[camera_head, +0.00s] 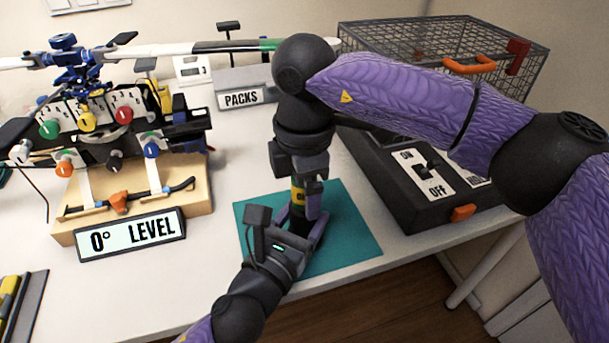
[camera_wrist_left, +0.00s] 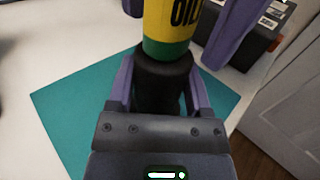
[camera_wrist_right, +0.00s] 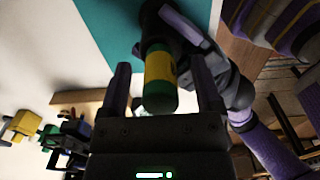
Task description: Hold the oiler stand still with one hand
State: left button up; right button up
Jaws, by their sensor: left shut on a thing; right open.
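The oiler stand is a black round holder (camera_wrist_left: 160,80) on a teal mat (camera_wrist_left: 70,110). A yellow and green oiler (camera_wrist_left: 168,30) stands upright in it; it also shows in the right wrist view (camera_wrist_right: 160,72). My left gripper (camera_wrist_left: 157,88) is shut on the stand, one purple finger on each side, low over the mat. My right gripper (camera_wrist_right: 160,75) is open and points down from above, its fingers on either side of the oiler with gaps visible. In the head view, my right gripper (camera_head: 308,198) covers much of the oiler (camera_head: 297,195), and the grippers hide most of the stand.
A black switch box (camera_head: 395,190) with a wire cage (camera_head: 440,50) stands right of the mat. A model helicopter (camera_head: 75,90) on a wooden base (camera_head: 195,200) with a "0° LEVEL" sign (camera_head: 130,235) is at left. A "PACKS" holder (camera_head: 245,95) stands behind. The table's front edge is near the mat.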

grip_shut()
jog(key=c, duration=0.8)
grip_release()
grip_shut()
jog(key=shift+r, duration=0.25)
jog(key=shift+r, duration=0.35)
jog(key=shift+r, duration=0.35)
jog(key=shift+r, duration=0.35)
jog(key=shift+r, duration=0.4)
